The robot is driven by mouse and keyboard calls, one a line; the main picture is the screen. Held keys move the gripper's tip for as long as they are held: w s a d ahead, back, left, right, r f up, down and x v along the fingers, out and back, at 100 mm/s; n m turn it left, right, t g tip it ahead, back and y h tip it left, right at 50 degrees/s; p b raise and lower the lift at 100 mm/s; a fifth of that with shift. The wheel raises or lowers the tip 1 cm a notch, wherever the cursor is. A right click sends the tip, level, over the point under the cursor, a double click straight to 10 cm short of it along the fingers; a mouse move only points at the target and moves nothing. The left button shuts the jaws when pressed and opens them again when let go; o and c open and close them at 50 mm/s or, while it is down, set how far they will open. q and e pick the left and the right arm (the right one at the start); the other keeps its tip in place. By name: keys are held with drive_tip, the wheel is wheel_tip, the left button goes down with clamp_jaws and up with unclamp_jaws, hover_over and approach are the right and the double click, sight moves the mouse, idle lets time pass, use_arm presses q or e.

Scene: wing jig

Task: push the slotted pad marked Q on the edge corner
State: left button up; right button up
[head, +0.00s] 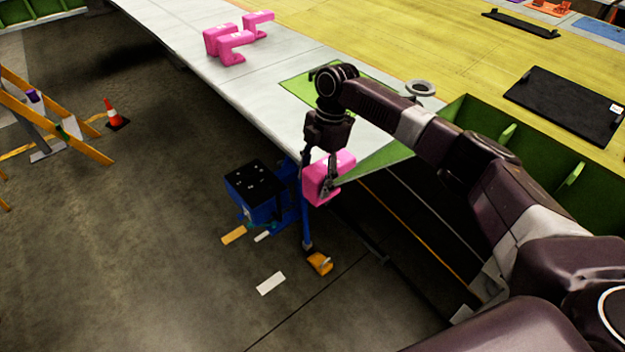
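A pink slotted pad (345,161) is in my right gripper (326,187), at the near corner of the wing panel (262,108). The gripper points down with its fingers against the pad's sides. No letter can be read on this pad. The pad overlaps the corner in the picture, and I cannot tell whether its slot is around the edge or just beside it. A green patch (385,160) lies at the corner, partly behind my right arm. My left gripper is not in view.
Several other pink pads (236,47) sit along the panel's left edge, farther back. A grey ring (420,88) and a black plate (568,104) lie on top. Below the corner stands a blue unit with a black top (254,181). A traffic cone (114,115) stands on the open floor.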

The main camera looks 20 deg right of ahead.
drive_tip(key=shift+o, duration=0.9)
drive_tip(key=shift+r, duration=0.15)
drive_tip(key=v, duration=1.1)
drive_tip(key=shift+w+d+r, duration=0.1)
drive_tip(key=shift+d+r, duration=0.1)
drive_tip(key=shift+r, duration=0.1)
drive_tip(key=shift+f, duration=0.1)
